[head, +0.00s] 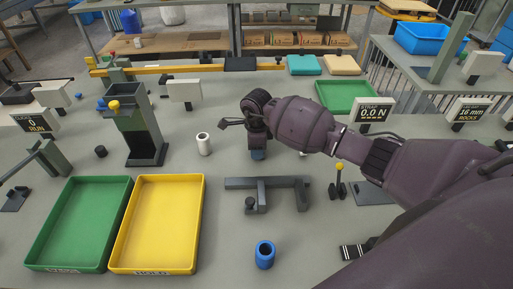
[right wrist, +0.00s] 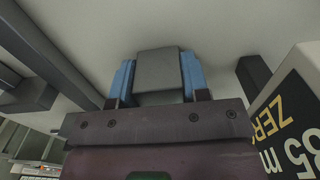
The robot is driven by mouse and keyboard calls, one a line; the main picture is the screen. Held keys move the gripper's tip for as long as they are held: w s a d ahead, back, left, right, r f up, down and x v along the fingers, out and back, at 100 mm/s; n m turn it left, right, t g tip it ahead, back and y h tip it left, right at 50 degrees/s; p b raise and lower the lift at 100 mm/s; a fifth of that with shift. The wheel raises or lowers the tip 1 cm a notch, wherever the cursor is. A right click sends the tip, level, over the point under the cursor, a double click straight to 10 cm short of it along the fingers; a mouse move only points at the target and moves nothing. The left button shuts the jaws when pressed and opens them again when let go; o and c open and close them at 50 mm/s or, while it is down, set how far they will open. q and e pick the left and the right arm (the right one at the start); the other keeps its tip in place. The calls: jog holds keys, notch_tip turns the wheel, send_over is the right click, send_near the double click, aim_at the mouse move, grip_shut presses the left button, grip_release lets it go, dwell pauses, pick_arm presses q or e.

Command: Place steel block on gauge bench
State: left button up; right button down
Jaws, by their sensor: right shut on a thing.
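My right gripper (head: 258,153) comes in from the right in the head view and points down over the middle of the grey workbench (head: 225,215). In the right wrist view its blue fingers (right wrist: 158,80) are shut on the steel block (right wrist: 158,68), a plain grey block with one finger on each side. In the head view the block is hidden by the gripper and wrist. I cannot tell whether the block touches a surface below. No part is clearly marked as the gauge bench. My left gripper is not in view.
A dark bracket-like fixture (head: 266,184) stands just in front of the gripper. A white cylinder (head: 204,144) is to its left, a blue cylinder (head: 265,255) in front. Green (head: 128,190) and yellow (head: 197,190) trays lie front left. A readout sign (right wrist: 295,110) is close by in the wrist view.

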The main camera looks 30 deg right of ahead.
jog(key=shift+f, duration=0.15)
jog(key=c, duration=0.6)
grip_release()
notch_tip(320, 180, up, 12)
jog(key=shift+r, duration=0.15)
dwell(0.6)
